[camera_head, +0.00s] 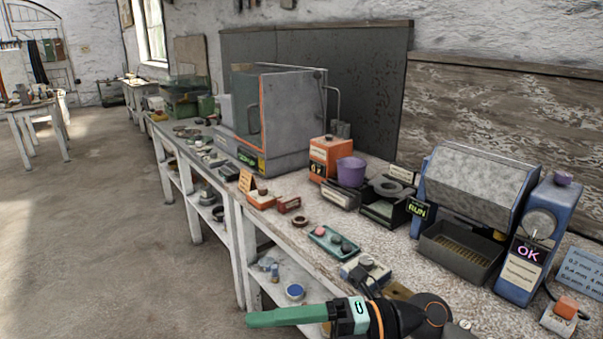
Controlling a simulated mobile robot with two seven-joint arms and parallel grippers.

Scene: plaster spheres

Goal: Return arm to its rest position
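My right gripper (250,320) is at the bottom of the head view, its arm coming in from the lower right. Its long green fingers point left, past the front edge of the workbench (290,205). I see them nearly side-on as one green shape, so the gap between them does not show. No object shows at the fingertips. My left gripper is not in view.
Near my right arm on the bench are a small white-topped device (365,270) and a teal tray (334,241). A blue machine (525,240) reading OK stands at right, with a purple cup (351,172) farther back.

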